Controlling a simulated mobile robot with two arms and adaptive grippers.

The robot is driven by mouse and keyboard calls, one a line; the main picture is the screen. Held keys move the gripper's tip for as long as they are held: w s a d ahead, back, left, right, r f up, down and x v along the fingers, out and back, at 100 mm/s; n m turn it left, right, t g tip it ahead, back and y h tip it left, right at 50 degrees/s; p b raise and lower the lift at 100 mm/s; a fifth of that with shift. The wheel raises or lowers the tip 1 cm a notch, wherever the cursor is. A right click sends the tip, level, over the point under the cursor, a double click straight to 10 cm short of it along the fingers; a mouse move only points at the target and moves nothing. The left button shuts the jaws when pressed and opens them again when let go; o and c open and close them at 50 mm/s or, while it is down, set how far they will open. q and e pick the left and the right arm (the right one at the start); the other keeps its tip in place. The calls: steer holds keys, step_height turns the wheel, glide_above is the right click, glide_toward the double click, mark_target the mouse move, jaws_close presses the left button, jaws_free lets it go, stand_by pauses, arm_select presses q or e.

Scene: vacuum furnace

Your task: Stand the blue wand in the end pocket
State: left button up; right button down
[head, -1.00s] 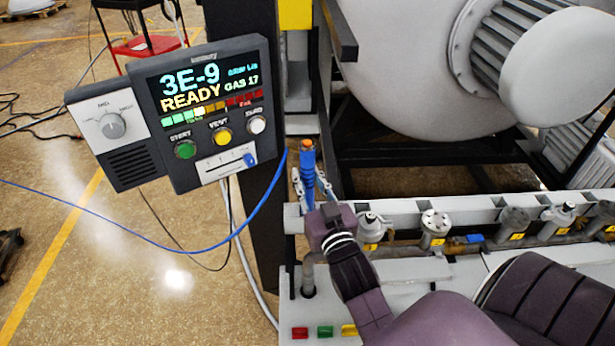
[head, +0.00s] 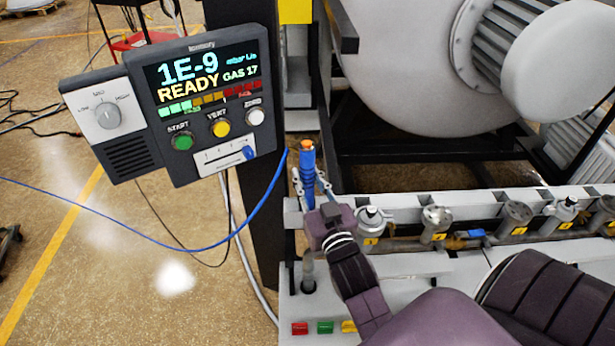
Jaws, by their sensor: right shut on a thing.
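The blue wand (head: 307,162), with an orange tip, stands roughly upright at the left end of the grey rail. My right gripper (head: 311,186) is shut on it, one finger on each side of the blue body. The wand's lower part is hidden behind my gripper and wrist. My left gripper is out of view.
Several labelled valves (head: 435,222) line the rail to the right. The large white furnace vessel (head: 430,70) is behind.

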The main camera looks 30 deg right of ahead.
mark_target(309, 147)
steer(key=shift+f, duration=0.1)
steer(key=c, duration=1.6)
jaws_free()
steer(key=shift+f, duration=0.1)
step_height(309, 147, up, 10)
steer(key=shift+r, duration=0.1)
